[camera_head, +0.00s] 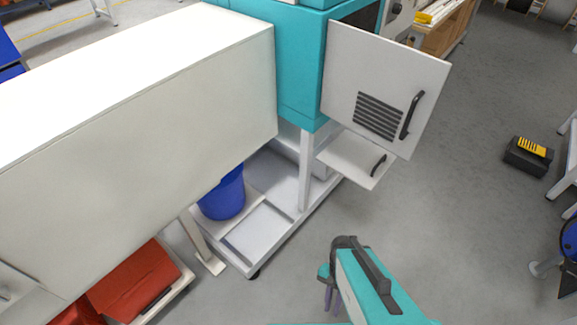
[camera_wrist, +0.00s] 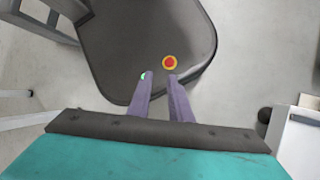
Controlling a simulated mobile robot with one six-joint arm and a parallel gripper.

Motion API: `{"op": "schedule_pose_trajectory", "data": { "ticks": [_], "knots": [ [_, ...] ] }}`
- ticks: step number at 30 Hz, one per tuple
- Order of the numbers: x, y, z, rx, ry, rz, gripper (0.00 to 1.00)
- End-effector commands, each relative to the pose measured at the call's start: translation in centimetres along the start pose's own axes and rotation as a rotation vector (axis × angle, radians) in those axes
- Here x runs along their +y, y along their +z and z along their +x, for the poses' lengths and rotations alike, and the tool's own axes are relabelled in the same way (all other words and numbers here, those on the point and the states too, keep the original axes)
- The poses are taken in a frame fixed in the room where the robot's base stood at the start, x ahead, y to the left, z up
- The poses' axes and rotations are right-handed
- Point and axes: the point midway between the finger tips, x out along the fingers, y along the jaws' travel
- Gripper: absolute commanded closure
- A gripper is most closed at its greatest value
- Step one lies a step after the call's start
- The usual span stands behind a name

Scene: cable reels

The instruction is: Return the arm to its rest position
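My gripper (camera_head: 332,298) hangs at the lower middle of the head view, below the teal and dark end of my arm, with its purple fingers pointing down. In the wrist view its two purple fingers (camera_wrist: 160,77) stand apart with a clear gap and nothing between them. Behind the fingertips is a dark rounded surface with a red and yellow button, seemingly my own base. The gripper touches nothing that I can see. Most of the arm is out of view.
A teal and white machine has an open door (camera_head: 385,90) and a lower flap (camera_head: 357,157) beyond my arm. A blue bin (camera_head: 223,194) stands on its lower shelf. A red container (camera_head: 135,282) is lower left.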

Motion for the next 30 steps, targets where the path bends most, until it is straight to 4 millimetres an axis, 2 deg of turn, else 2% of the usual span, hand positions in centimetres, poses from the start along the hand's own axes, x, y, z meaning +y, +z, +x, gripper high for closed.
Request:
{"op": "schedule_pose_trajectory", "data": {
  "ticks": [6,15,21,30],
  "knots": [
    [0.9,-0.6,-0.1,0.034,0.033,-0.232,0.81],
    [1.3,-1.4,-0.2,0.054,0.059,-0.53,0.81],
    [1.2,-1.4,-0.2,0.053,0.061,-0.628,0.81],
    [1.2,-1.4,-0.2,0.052,0.061,-0.642,0.81]
  ]
}}
